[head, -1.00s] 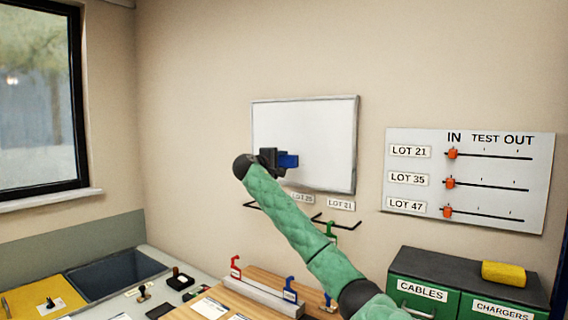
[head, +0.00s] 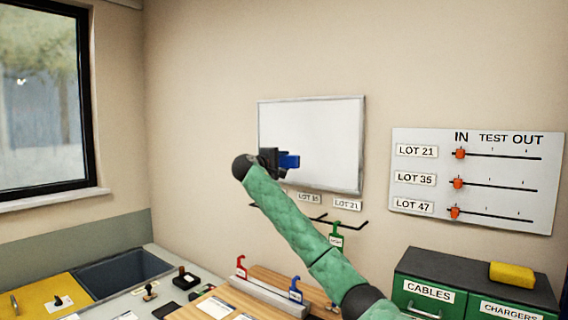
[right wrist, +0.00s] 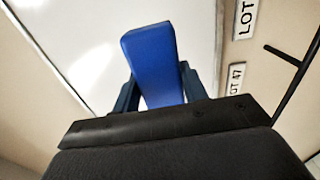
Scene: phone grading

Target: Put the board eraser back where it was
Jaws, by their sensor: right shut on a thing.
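The board eraser is a blue block (head: 289,160) in front of the whiteboard (head: 325,125). My right gripper (head: 280,160) is shut on it. In the right wrist view the blue eraser (right wrist: 152,65) sits between the two fingers and sticks out past them toward the white board surface (right wrist: 85,45). Whether it touches the board cannot be told. The whiteboard looks blank in the head view. My left gripper is not in view.
Hooks (head: 335,222) with lot labels stick out of the wall below the whiteboard. A slider panel (head: 480,200) hangs to the right. A dark-topped green drawer cabinet (head: 430,268) bears a yellow block (head: 512,274). Red and blue tags (head: 296,289) stand on a rack on the desk.

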